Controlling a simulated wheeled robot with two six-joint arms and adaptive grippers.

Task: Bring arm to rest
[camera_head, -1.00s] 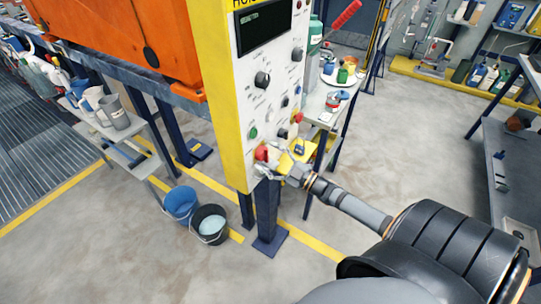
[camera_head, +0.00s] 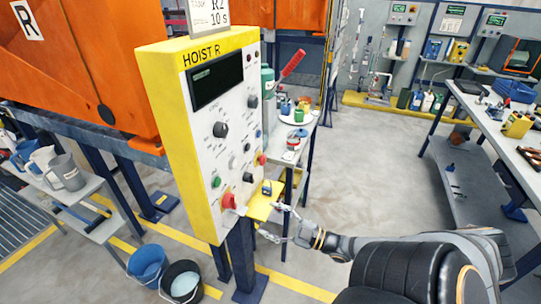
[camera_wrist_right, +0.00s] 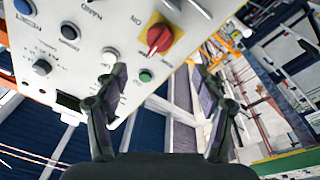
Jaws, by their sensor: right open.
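My right gripper (camera_head: 270,222) is open and empty beside the lower right edge of the hoist control panel (camera_head: 205,165). Its two fingers also show spread apart in the right wrist view (camera_wrist_right: 160,82), with nothing between them but background. A red knob (camera_head: 229,201) sits low on the panel's white face. In the right wrist view a red knob on a yellow plate (camera_wrist_right: 178,44) is just beyond the fingers, and a green button (camera_wrist_right: 145,76) lies near the left finger. The gripper appears clear of the panel. My left gripper is not in view.
A blue bucket (camera_head: 147,262) and a black bucket (camera_head: 182,283) stand on the floor at lower left. A shelf with jugs (camera_head: 85,190) is at left. A workbench (camera_head: 500,135) runs along the right. Open floor (camera_head: 370,170) lies between panel and bench.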

